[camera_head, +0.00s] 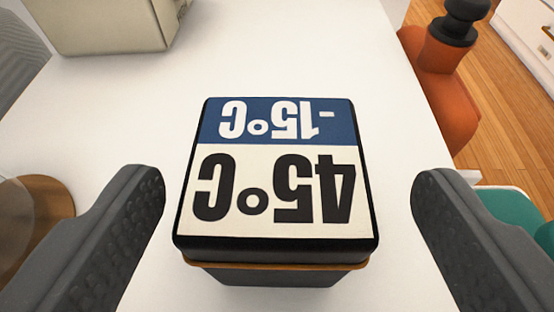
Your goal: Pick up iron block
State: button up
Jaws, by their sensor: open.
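A dark block (276,180) stands on the white table in the middle of the view, between my fingers. Its top carries a blue band reading "-15°C" and a white panel reading "45°C", both upside down from here. A thin orange-brown line runs under its black upper edge. I cannot tell from the picture whether it is iron. My gripper (288,188) is open, with one dark textured finger on the left and one on the right. There is a visible gap between each finger and the block, and nothing is held.
A beige box-like object (108,22) stands at the back left of the white table (290,50). A brown round object (40,215) is partly hidden behind the left finger. An orange object with a black knob (446,75) and a teal item (515,215) are at right, near wooden floor.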

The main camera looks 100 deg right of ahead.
aim_at(289, 116)
jog(key=b+x, duration=0.1)
jog(key=x, duration=0.4)
jog(key=shift+w+d, duration=0.1)
jog(key=shift+w, duration=0.1)
jog(key=shift+r, duration=0.1)
jog(key=c, duration=1.6)
jog(key=shift+r+p, duration=0.5)
jog(key=shift+r, duration=1.2)
jog(key=shift+s+r, duration=0.2)
jog(key=shift+r, duration=0.05)
jog(key=s+a+p, duration=0.1)
jog(key=s, duration=0.4)
jog(key=s+a, duration=0.1)
jog(key=s, duration=0.4)
jog(key=s+a+r+p, duration=0.1)
jog(key=s+a, duration=0.1)
jog(key=s, duration=0.3)
jog(key=shift+p, duration=0.35)
jog(key=shift+w+r, duration=0.1)
